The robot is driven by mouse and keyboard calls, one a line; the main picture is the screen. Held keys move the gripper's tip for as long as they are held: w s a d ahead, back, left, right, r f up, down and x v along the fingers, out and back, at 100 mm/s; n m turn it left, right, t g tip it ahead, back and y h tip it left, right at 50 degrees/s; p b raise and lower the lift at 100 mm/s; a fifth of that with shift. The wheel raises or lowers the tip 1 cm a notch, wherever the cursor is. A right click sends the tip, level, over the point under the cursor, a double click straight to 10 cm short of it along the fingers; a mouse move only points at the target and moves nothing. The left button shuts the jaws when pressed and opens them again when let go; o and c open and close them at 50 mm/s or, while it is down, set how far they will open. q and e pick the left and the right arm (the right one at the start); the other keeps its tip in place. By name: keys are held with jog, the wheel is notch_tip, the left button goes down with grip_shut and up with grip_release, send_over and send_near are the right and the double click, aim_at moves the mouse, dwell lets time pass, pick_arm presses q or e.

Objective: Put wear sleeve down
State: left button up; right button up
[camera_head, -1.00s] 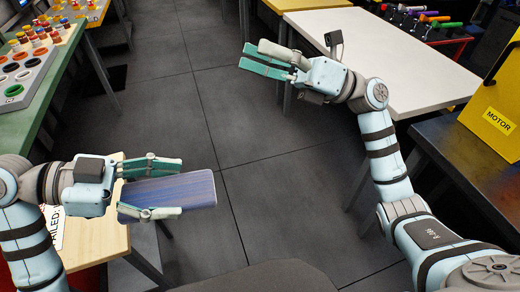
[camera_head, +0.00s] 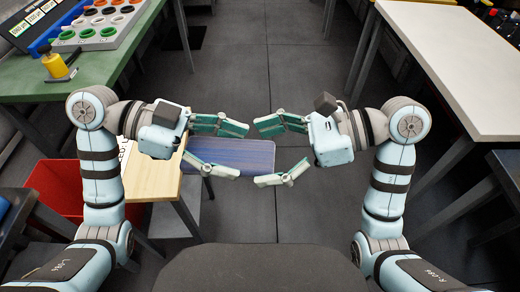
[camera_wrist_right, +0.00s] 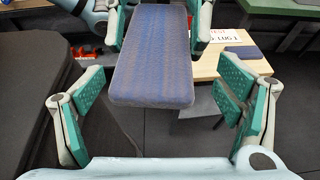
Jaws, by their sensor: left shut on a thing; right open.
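The wear sleeve appears to be the flat blue-purple slab (camera_head: 255,155) between my two grippers. My left gripper (camera_head: 240,152) is shut on it, one finger along each long side, and holds it level beside the wooden table. My right gripper (camera_head: 260,152) is open, facing the left one, with its fingertips around the slab's free end. In the right wrist view, the slab (camera_wrist_right: 152,65) reaches in between the open fingers (camera_wrist_right: 163,95), with gaps on both sides. The left gripper's fingers flank its far part there.
A wooden table (camera_head: 150,178) with a lettered sign (camera_wrist_right: 222,38) and another blue slab (camera_wrist_right: 245,52) stands at the left. A red bin (camera_head: 55,185) is beside it. A green table (camera_head: 100,70) holds trays of rings. A white table (camera_head: 460,60) stands right. Floor ahead is clear.

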jog(key=shift+x, duration=0.75)
pick_arm(q)
jog(key=shift+o, duration=0.2)
jog(key=shift+s+d, duration=0.1)
pick_arm(e)
jog(key=c, duration=1.2)
jog(key=shift+w, duration=0.1)
jog(key=shift+r, duration=0.1)
pick_arm(q)
jog(key=shift+c, duration=0.2)
pick_arm(e)
jog(key=o, duration=1.2)
